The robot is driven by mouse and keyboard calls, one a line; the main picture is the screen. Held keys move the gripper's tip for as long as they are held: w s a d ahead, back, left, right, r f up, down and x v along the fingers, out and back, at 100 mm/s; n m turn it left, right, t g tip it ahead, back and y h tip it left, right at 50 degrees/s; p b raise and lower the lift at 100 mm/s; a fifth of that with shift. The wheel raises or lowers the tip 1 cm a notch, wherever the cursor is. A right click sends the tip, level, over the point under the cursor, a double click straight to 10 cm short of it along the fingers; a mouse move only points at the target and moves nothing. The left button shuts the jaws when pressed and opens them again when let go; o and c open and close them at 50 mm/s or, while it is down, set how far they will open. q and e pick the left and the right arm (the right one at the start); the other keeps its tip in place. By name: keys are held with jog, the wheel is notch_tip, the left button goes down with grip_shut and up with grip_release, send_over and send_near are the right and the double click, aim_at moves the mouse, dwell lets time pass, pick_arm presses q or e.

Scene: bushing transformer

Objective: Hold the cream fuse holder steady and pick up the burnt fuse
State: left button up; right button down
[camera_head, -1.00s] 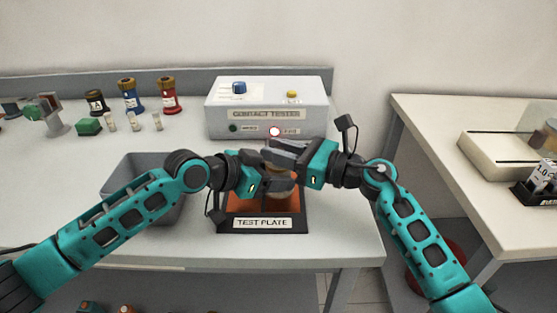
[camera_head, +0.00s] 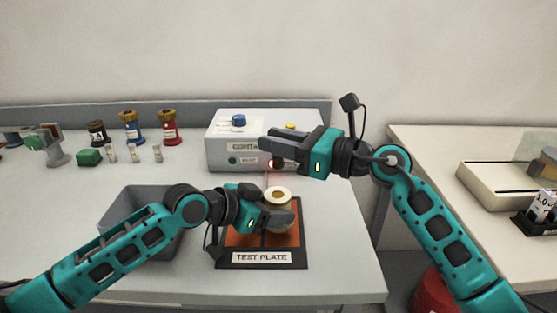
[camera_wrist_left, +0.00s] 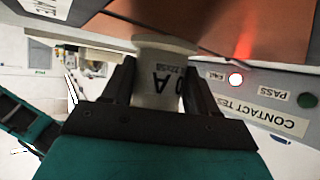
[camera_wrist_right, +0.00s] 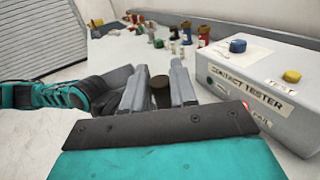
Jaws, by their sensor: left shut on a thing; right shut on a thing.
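The cream fuse holder (camera_head: 278,194) stands over the orange test plate (camera_head: 246,240), with a ring-shaped top around a brownish middle. My left gripper (camera_head: 282,215) is shut on its side; the left wrist view shows the labelled cream body (camera_wrist_left: 160,72) between the fingers. My right gripper (camera_head: 272,146) is raised above and behind the holder, in front of the contact tester. It is shut on a small dark brown round-ended piece (camera_wrist_right: 160,90), seen between its fingers in the right wrist view. I cannot tell for sure whether this is the burnt fuse.
The contact tester (camera_head: 218,150) stands behind the plate with its red lamp (camera_head: 273,163) lit. A grey bin (camera_head: 122,200) is left of the plate, partly behind my left arm. Several fuse holders and small fuses (camera_head: 134,153) stand at the back left. A second table (camera_head: 430,160) is at the right.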

jog(key=shift+r, duration=0.25)
pick_arm(q)
jog(key=o, duration=0.9)
jog(key=shift+a, duration=0.1)
